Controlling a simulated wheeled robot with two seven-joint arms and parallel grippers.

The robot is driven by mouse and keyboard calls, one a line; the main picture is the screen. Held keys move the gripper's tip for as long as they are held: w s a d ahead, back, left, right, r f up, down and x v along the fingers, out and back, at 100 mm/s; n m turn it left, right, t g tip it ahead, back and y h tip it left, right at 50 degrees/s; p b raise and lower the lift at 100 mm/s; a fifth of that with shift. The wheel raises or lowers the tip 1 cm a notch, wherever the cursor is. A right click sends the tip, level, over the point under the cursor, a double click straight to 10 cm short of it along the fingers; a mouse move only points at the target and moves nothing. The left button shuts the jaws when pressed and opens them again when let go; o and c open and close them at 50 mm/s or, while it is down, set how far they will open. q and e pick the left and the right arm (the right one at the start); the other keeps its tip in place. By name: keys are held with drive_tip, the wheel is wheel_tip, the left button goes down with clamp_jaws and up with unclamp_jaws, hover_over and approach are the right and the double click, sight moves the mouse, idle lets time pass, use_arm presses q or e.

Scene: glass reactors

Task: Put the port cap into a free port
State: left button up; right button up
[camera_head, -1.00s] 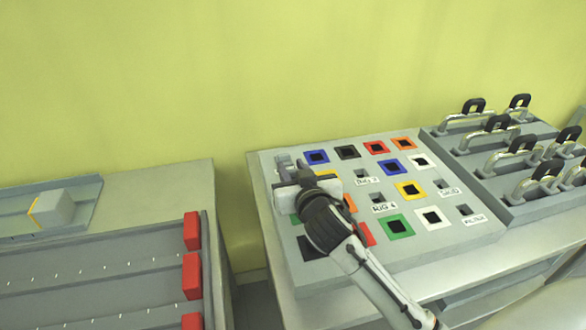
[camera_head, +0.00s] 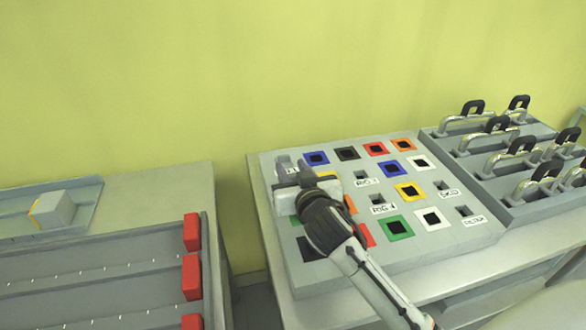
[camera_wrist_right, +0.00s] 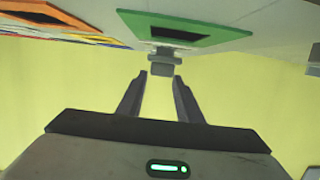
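My right gripper (camera_head: 292,170) is at the left part of the grey port panel (camera_head: 470,238). In the right wrist view its two fingers (camera_wrist_right: 161,77) are apart, with a visible gap between them. A small grey piece, apparently the port cap (camera_wrist_right: 161,67), is at the panel face just beyond the fingertips, near a green-framed port (camera_wrist_right: 170,33). The gaps beside it look narrow, and how deep it sits is hidden. In the head view my gripper covers this spot. Small unframed ports with labels show elsewhere on the panel, such as one at the middle (camera_head: 377,199). My left gripper is out of view.
Several coloured square frames surround dark holes on the panel, including a blue one (camera_head: 392,167). A rack with metal handles (camera_head: 520,150) stands right of it. At left are a bench with red blocks (camera_head: 192,277) and a grey box (camera_head: 52,209). A gap separates the benches.

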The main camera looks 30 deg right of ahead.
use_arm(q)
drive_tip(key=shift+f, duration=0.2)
use_arm(e)
drive_tip(key=shift+o, duration=1.4)
drive_tip(key=f, duration=0.3)
drive_tip(key=shift+s+a+f+g, duration=0.25)
drive_tip(key=shift+a+g, duration=0.05)
drive_tip(key=shift+g, duration=0.1)
drive_tip(key=shift+s, duration=0.1)
drive_tip(key=shift+s+a+r, duration=0.15)
drive_tip(key=shift+s+a, duration=0.1)
drive_tip(key=shift+s, duration=0.3)
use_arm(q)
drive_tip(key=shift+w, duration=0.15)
use_arm(e)
drive_tip(key=s+a+r, duration=0.1)
drive_tip(key=s+r, duration=0.4)
drive_tip(key=s, duration=0.3)
drive_tip(key=shift+a+r+t, duration=0.2)
drive_tip(key=shift+r+t, duration=0.1)
drive_tip(key=shift+t, duration=0.1)
